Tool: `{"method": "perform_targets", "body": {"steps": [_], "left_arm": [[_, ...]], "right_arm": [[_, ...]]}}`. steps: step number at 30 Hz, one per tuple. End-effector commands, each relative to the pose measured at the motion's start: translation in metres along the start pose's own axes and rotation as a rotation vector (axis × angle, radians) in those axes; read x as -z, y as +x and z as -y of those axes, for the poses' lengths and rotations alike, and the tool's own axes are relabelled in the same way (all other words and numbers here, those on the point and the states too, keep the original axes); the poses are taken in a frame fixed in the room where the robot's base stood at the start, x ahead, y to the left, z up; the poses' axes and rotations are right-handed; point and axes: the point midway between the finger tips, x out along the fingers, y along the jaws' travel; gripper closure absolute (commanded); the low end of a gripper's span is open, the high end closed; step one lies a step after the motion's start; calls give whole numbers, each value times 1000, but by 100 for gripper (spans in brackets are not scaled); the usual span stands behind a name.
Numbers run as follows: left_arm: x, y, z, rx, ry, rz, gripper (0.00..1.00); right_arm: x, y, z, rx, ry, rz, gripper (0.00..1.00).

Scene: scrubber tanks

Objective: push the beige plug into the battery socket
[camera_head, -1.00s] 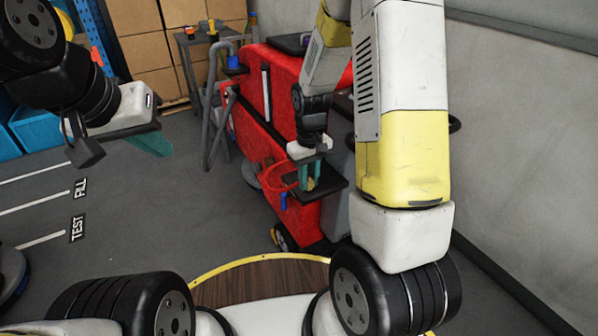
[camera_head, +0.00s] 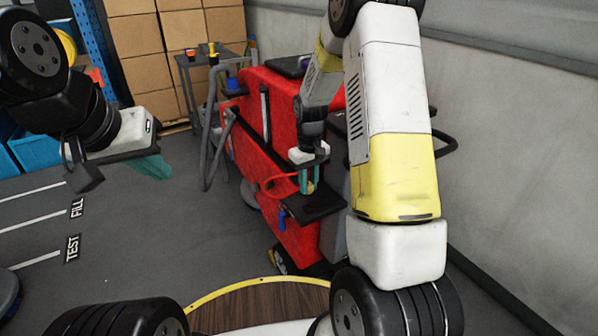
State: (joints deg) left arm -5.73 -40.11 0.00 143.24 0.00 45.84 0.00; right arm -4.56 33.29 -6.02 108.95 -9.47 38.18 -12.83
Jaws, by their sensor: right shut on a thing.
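My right gripper (camera_head: 309,187) is shut on the beige plug (camera_head: 310,187), of which only a small yellowish part shows between its teal fingers. It points down just above a black shelf (camera_head: 322,207) on the side of the red scrubber machine (camera_head: 286,130). A red cable (camera_head: 268,189) loops out to the left beside the fingers. I cannot make out the battery socket, nor whether the plug touches anything. My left gripper (camera_head: 153,167) hangs empty over the floor at the left, far from the machine; its teal fingers overlap, so its opening cannot be told.
A blue lever (camera_head: 282,220) sits below the shelf. Grey hoses (camera_head: 210,140) stand left of the machine, before a small table (camera_head: 207,62) and stacked cardboard boxes (camera_head: 135,45). A wall (camera_head: 520,150) closes the right side.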

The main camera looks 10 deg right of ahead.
Motion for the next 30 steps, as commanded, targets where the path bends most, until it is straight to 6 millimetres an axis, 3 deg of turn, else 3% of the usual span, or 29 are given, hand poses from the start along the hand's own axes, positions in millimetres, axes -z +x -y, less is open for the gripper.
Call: {"method": "perform_targets", "body": {"steps": [19, 30], "left_arm": [[0, 0, 0, 0, 0, 0, 100], [0, 0, 0, 0, 0, 0, 100]], "right_arm": [[-1, 42, 0, 0, 1, 2, 100], [0, 45, 0, 0, 0, 0, 100]]}}
